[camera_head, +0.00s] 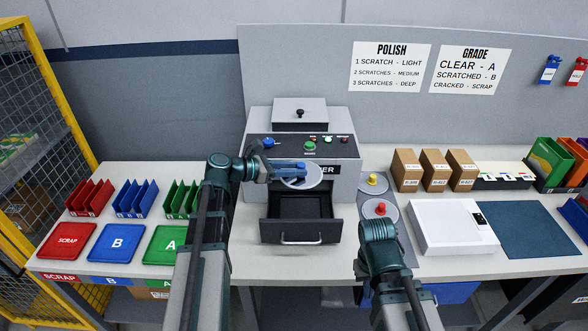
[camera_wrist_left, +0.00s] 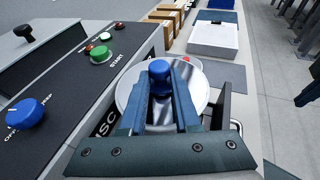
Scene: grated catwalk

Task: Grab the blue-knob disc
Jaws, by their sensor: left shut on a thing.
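The blue-knob disc, a pale round plate with a blue knob, is held in the air at the front of the grey machine, above its open drawer (camera_head: 300,238). Its plate (camera_head: 300,183) shows in the head view. In the left wrist view its knob (camera_wrist_left: 160,76) stands between the two fingers of my left gripper (camera_wrist_left: 160,100). My left gripper (camera_head: 290,170) is shut on this knob. My right arm's end (camera_head: 379,232) is just in front of the red-knob disc (camera_head: 386,217); its fingers are hidden, so its opening cannot be told.
The machine (camera_head: 348,160) has a green start button (camera_head: 310,146) and a blue dial (camera_head: 268,142). A yellow-knob disc (camera_head: 373,188) lies to its right. Red, blue and green trays stand left; a white device (camera_head: 450,235) and brown boxes (camera_head: 406,170) stand right.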

